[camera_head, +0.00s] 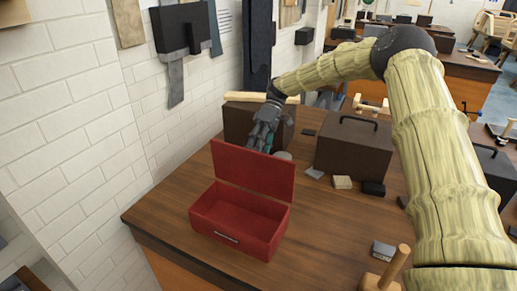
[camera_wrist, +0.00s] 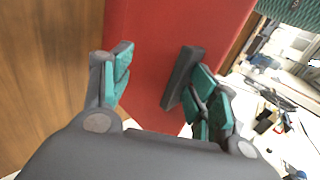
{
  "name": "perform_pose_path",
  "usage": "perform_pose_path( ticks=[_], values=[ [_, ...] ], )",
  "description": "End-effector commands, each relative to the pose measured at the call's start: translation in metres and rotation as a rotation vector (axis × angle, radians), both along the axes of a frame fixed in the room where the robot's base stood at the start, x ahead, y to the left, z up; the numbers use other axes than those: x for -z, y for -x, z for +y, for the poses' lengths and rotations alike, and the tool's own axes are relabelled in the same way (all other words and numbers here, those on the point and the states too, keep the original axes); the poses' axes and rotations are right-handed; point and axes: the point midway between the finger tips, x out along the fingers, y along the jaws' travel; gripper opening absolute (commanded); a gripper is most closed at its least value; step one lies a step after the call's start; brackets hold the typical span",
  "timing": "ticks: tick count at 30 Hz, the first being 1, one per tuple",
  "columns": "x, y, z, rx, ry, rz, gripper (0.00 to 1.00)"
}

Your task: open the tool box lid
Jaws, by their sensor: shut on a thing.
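The red tool box (camera_head: 219,234) sits on the wooden workbench, its tray open and empty at the front. Its lid (camera_head: 254,172) stands raised, roughly upright, along the back of the box. My gripper (camera_head: 267,130) is at the lid's top edge, partly hidden behind it. In the wrist view, the dark and teal fingers of my gripper (camera_wrist: 153,75) stand on either side of part of the red lid (camera_wrist: 150,35). The gripper is shut on the lid, though the exact contact is hard to see.
A dark brown case with a handle (camera_head: 352,152) stands to the right, and another dark box (camera_head: 240,122) is behind my gripper. Small blocks (camera_head: 343,182) lie between. The white brick wall (camera_head: 85,150) is close on the left.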

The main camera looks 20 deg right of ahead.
Motion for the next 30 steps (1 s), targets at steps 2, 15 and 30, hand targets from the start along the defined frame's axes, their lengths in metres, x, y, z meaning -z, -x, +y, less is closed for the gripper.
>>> perform_pose_path(
  ticks=[2, 15, 30],
  values=[
    [0.007, 0.001, -0.003, -0.002, 0.007, 0.007, 0.40],
    [-0.043, -0.033, -0.034, 0.001, 0.004, -0.001, 0.34],
    [-0.083, -0.059, -0.060, 0.001, 0.001, -0.002, 0.34]
  ],
)
